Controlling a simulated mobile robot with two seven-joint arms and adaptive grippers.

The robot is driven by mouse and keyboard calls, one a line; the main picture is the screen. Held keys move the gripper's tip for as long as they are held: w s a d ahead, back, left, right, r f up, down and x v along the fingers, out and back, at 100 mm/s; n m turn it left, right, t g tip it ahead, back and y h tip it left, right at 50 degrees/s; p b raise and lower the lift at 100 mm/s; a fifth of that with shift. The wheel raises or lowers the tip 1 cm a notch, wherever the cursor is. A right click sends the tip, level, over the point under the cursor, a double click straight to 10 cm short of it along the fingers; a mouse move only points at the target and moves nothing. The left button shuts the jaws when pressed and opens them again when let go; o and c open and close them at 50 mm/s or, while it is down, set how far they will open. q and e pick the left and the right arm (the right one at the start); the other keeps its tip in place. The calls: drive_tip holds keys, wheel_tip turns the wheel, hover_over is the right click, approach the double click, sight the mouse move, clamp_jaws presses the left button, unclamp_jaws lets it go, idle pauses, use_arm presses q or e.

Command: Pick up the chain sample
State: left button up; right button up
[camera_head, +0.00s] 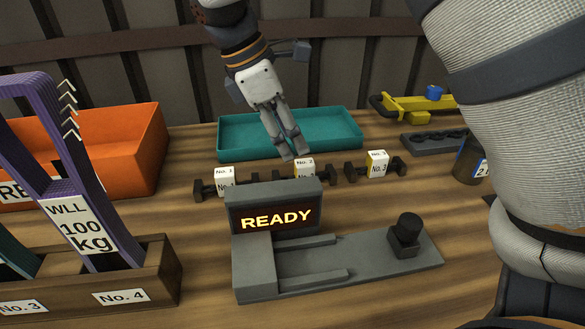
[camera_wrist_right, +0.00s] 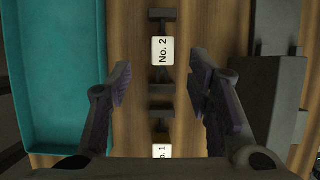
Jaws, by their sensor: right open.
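Three dark chain samples with white tags lie in a row behind the display device. They are No. 1 (camera_head: 225,175), No. 2 (camera_head: 304,167) and No. 3 (camera_head: 377,160). My right gripper (camera_head: 296,154) points down at the middle sample, No. 2. In the right wrist view my open right gripper (camera_wrist_right: 160,75) has its fingers apart on both sides of the row, with nothing held. The No. 2 tag (camera_wrist_right: 162,51) shows between and ahead of the fingertips. The No. 1 tag (camera_wrist_right: 162,151) shows nearer the palm, partly cut off. My left gripper is not in view.
A grey device (camera_head: 257,265) with a lit READY screen stands in front. A teal tray (camera_head: 345,129) and an orange bin (camera_head: 150,160) stand behind. A wooden rack (camera_head: 155,275) with purple slings is at left. Yellow tool (camera_head: 415,103) and dark cup (camera_head: 467,165) are at right.

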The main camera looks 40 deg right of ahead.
sight(302, 163)
drive_tip(key=x, duration=0.8)
drive_tip(key=shift+s+f, duration=0.2)
drive_tip(key=shift+r, duration=0.1)
clamp_jaws()
